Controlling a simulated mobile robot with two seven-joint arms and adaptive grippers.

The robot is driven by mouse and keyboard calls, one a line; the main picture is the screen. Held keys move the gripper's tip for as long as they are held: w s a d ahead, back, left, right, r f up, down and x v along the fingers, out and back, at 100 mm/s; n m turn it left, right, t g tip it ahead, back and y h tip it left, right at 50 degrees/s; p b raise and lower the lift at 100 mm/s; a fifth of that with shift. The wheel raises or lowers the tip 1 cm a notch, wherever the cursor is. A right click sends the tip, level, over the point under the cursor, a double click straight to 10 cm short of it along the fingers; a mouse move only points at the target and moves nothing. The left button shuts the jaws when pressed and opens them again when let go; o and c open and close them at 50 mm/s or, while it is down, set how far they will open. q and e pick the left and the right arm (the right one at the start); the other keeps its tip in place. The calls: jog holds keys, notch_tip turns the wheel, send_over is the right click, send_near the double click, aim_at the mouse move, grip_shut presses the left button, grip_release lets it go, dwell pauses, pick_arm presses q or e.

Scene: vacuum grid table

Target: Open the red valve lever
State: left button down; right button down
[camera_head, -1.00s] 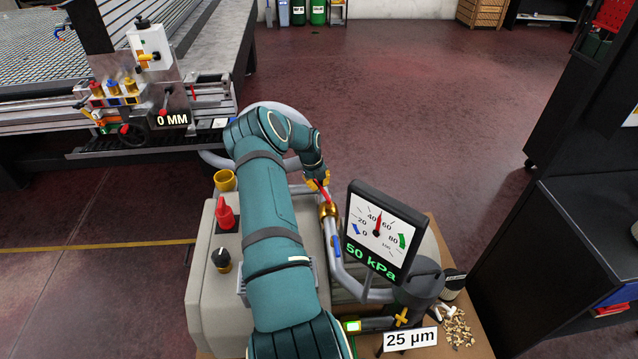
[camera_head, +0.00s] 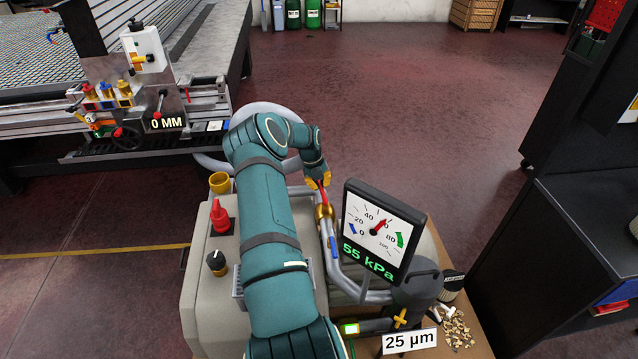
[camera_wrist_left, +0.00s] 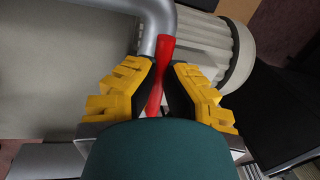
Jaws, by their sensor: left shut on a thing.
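The red valve lever (camera_head: 322,194) sits at a brass valve (camera_head: 324,211) on a grey pipe of the pump unit. My left gripper (camera_head: 318,181) is shut on the lever. In the left wrist view the red lever (camera_wrist_left: 166,50) stands between the yellow and black fingers of the left gripper (camera_wrist_left: 162,80), beside the grey pipe. The gauge (camera_head: 378,230) right of the valve has a red needle near 60 and reads 55 kPa. My right gripper is not in view.
A vacuum grid table (camera_head: 40,75) stands at the upper left. A dark cabinet (camera_head: 570,250) stands at the right. Floor behind the pump is clear.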

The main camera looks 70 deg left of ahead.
pick_arm(q)
jog(key=c, duration=1)
grip_release()
jog(key=shift+d+f, duration=0.2)
jog(key=shift+f, duration=0.1)
jog(key=shift+o, duration=0.2)
jog(key=shift+a+r, duration=0.1)
jog(key=shift+r, duration=0.05)
jog(key=shift+r, duration=0.25)
notch_tip(320, 180, up, 11)
jog(key=s, duration=0.2)
jog(key=shift+s+a+r, duration=0.15)
jog(key=shift+a, duration=0.05)
